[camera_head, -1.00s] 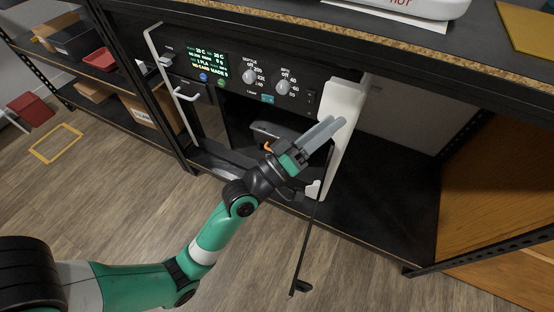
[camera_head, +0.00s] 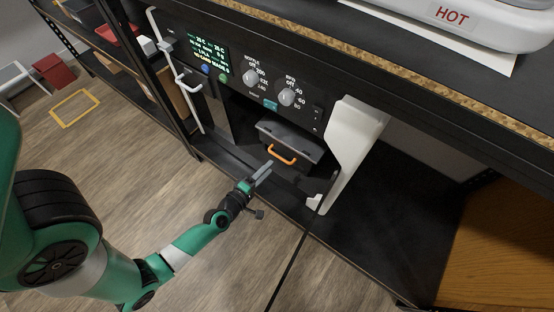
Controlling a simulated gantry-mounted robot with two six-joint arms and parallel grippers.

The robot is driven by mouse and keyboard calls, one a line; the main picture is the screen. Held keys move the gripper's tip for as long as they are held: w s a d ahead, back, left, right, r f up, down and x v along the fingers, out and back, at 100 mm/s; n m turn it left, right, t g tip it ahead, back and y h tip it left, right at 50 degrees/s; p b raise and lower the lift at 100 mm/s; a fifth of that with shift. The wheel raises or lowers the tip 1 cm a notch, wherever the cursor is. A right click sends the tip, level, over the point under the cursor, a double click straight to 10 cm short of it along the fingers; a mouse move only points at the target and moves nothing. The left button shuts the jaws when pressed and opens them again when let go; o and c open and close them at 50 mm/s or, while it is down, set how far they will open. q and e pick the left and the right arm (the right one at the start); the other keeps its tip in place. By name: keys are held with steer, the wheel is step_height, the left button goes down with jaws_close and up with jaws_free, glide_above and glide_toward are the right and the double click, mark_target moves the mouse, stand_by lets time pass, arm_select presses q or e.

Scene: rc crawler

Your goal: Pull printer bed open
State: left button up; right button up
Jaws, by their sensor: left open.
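The printer is a black and white unit under the workbench, with a dark control panel (camera_head: 245,75) of knobs and a lit screen. Inside its open front sits the grey printer bed (camera_head: 290,140) with an orange handle (camera_head: 281,157) on its front. My left gripper (camera_head: 262,173) is open and empty, just in front of and a little left of the orange handle, apart from it as far as I can see. My right gripper is not in view.
A thin black door or panel edge (camera_head: 298,243) hangs out in front of the printer's right side. A white device marked HOT (camera_head: 455,18) stands on the bench above. A shelf with bins stands at left. The wood floor in front is clear.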

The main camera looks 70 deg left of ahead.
arm_select(q)
steer(key=x, duration=0.6)
steer(key=shift+b, duration=0.35)
steer(key=shift+s, duration=0.1)
jaws_close()
stand_by(0.8)
